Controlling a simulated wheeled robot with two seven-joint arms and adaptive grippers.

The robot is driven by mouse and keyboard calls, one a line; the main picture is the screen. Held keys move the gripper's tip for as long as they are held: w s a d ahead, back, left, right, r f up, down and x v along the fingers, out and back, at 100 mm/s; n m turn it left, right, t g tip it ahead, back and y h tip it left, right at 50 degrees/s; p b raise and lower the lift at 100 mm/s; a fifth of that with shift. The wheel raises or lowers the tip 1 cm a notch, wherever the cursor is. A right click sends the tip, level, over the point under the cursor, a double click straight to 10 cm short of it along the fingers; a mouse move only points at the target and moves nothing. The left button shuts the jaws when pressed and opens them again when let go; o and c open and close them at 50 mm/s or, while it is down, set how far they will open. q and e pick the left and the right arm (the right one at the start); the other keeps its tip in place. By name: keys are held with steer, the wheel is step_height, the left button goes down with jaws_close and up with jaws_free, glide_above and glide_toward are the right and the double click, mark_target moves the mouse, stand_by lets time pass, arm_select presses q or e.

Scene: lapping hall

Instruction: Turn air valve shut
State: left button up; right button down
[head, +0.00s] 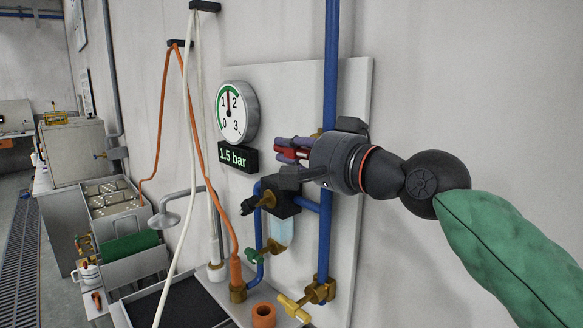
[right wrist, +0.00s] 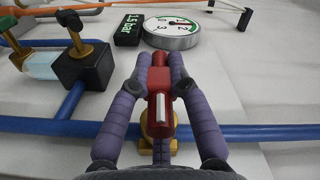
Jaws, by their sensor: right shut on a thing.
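The air valve has a red handle (head: 290,154) on a brass body that sits on the blue pipe (head: 330,85) beside the gauge. In the right wrist view the red handle (right wrist: 159,78) lies across the line of the blue pipe (right wrist: 255,132), with the brass body (right wrist: 147,126) partly hidden beneath it. My right gripper (head: 297,149) is shut on the red handle, its purple fingers on both sides of it. My left gripper is not in view.
A round gauge (head: 237,112) reads about 1.5, and a display (head: 237,158) below shows 1.5 bar. A dark filter unit (head: 284,193) with a clear bowl sits just below my gripper.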

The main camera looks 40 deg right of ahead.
stand_by(0.6)
steer(key=c, duration=1.2)
jaws_free()
steer(key=shift+s, duration=0.1)
steer(key=shift+s+d+f, duration=0.1)
steer(key=shift+s+d, duration=0.1)
steer(key=shift+s, duration=1.75)
steer(key=shift+s+d+r, duration=0.1)
steer(key=shift+s+d, duration=0.05)
steer(key=shift+s, duration=1.85)
steer(key=shift+s+d+f, duration=0.1)
steer(key=shift+s+d, duration=0.1)
steer(key=shift+s, duration=1.75)
